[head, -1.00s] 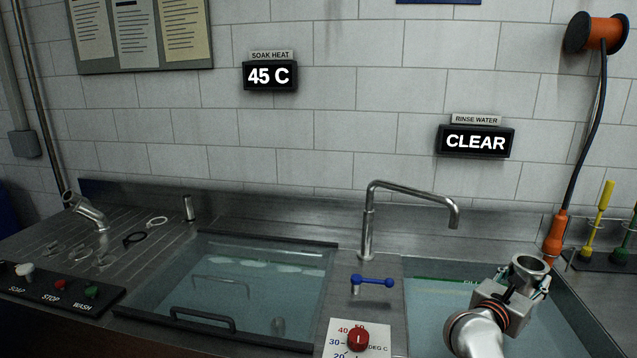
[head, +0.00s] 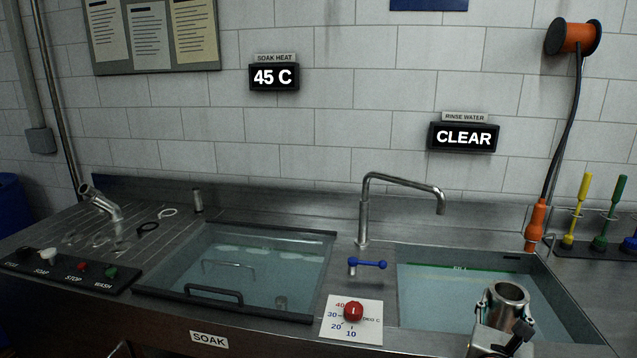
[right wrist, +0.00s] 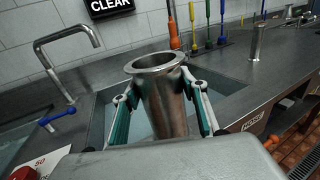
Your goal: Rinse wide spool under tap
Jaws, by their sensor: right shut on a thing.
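The wide spool (head: 506,302) is a shiny metal tube with a flanged rim, nearly upright and open at the top. My right gripper (head: 503,337) is shut on it, low in the head view over the near part of the rinse basin (head: 577,310). In the right wrist view the spool (right wrist: 160,92) stands between the two teal-padded fingers (right wrist: 162,108). The tap (head: 403,180) rises behind the basin, its spout apart from the spool, farther back and to its left. A blue lever (head: 368,265) sits at the tap's front. My left gripper is not in view.
A lidded soak basin (head: 240,275) lies left, with a red dial (head: 353,311) between the basins. An orange hose nozzle (head: 536,222) stands at the basin's back right, beside coloured brushes (head: 584,190). The rinse display (head: 464,137) reads CLEAR.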

